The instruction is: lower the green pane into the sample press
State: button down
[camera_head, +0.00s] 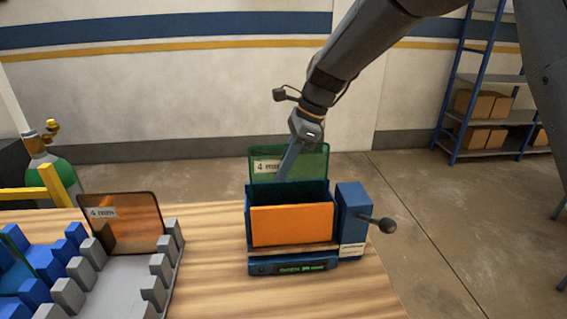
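The green pane (312,163) is see-through, stands upright and carries a white "4 mm" label. Its upper part shows above the sample press (353,208), and its lower part is in or behind the press opening, where it looks darker. I cannot tell how deep it sits. The press is blue with an orange front plate (292,226), and a lever with a black knob (383,225) sticks out on its right. My gripper (287,168) reaches down from above and overlaps the pane's upper middle. Its fingers are seen nearly edge-on, so their grip on the pane is unclear.
A grey slotted rack (113,279) on the wooden table (215,240) holds an orange-brown pane (125,222). A blue rack (40,265) with a teal pane stands left of it. Table between rack and press is clear. A gas cylinder and shelves stand behind.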

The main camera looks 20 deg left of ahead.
aim_at(284, 152)
jog(key=shift+f+b, duration=0.35)
jog(key=shift+f, duration=1.3)
jog(key=c, duration=1.9)
grip_release()
jog(key=shift+r, duration=0.1)
jog(key=shift+r+p, duration=3.35)
jog(key=shift+r, duration=0.6)
jog(key=shift+f, duration=0.1)
